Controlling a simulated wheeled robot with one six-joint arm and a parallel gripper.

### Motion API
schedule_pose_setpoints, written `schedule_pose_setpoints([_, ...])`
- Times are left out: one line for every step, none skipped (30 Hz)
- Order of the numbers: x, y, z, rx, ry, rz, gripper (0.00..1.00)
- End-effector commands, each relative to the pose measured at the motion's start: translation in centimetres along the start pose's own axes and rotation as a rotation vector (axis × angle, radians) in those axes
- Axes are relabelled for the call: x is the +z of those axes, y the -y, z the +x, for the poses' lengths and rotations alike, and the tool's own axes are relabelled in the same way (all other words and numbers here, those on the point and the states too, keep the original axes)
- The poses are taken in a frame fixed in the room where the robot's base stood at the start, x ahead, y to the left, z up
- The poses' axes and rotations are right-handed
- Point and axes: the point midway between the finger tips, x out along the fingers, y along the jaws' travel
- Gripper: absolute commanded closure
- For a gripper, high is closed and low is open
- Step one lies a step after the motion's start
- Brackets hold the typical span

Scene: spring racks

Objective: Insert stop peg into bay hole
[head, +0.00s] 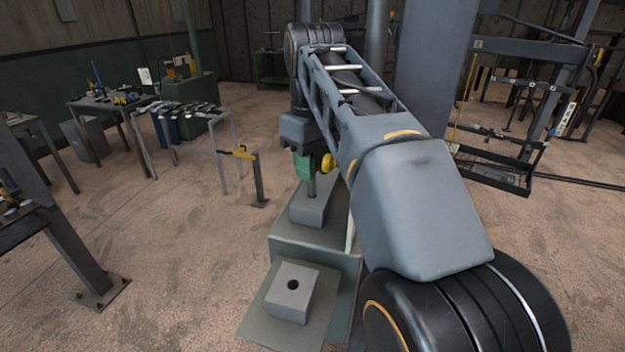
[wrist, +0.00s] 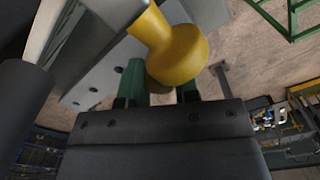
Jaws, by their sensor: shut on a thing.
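My gripper (head: 306,167) has green fingers and hangs above the rear grey block (head: 308,213). It is shut on the stop peg, whose yellow knob (head: 328,163) sticks out to the right of the fingers. In the wrist view the yellow knob (wrist: 178,55) fills the space at the green fingers (wrist: 132,82). A grey shaft (head: 311,187) runs down from the fingers towards the rear block. I cannot tell whether its lower end is inside that block or only in front of it. A nearer grey block (head: 286,305) has an empty dark round hole (head: 293,285) in its top.
The blocks stand on a grey-green stepped base (head: 318,246). My arm covers its right side. A low post with a yellow top (head: 240,153) stands to the left. Tables with tools (head: 112,99) are farther left, a rack (head: 497,163) is at right. Floor between is clear.

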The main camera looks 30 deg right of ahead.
Motion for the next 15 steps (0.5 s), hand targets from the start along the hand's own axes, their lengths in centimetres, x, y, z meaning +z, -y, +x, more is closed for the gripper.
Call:
schedule_pose_setpoints([0.1,0.0,0.8,-0.001,0.002,0.0,0.98])
schedule_pose_setpoints([0.0,0.0,1.2,-0.001,0.002,0.0,0.98])
schedule_pose_setpoints([0.0,0.0,1.7,0.0,0.001,0.0,0.98])
schedule_pose_setpoints([0.0,0.0,2.0,0.0,0.001,0.0,0.98])
schedule_pose_setpoints([0.0,0.0,2.2,0.0,0.0,0.0,0.98])
schedule_pose_setpoints([0.0,0.0,2.5,0.0,0.0,0.0,0.98])
schedule_pose_setpoints([0.0,0.0,2.6,0.0,-0.001,0.0,0.98])
schedule_pose_setpoints([0.0,0.0,2.6,0.0,-0.001,0.0,0.98])
schedule_pose_setpoints([0.0,0.0,2.7,0.001,-0.001,0.0,0.98])
schedule_pose_setpoints([0.0,0.0,2.7,0.001,-0.001,0.0,0.98])
schedule_pose_setpoints([0.0,0.0,2.7,0.001,-0.001,0.0,0.98])
schedule_pose_setpoints([0.0,0.0,2.6,0.001,-0.001,0.0,0.98])
schedule_pose_setpoints([0.0,0.0,2.6,0.001,-0.001,0.0,0.98])
schedule_pose_setpoints([0.0,0.0,2.6,0.001,-0.001,0.0,0.98])
schedule_pose_setpoints([0.0,0.0,2.6,0.0,-0.001,0.0,0.98])
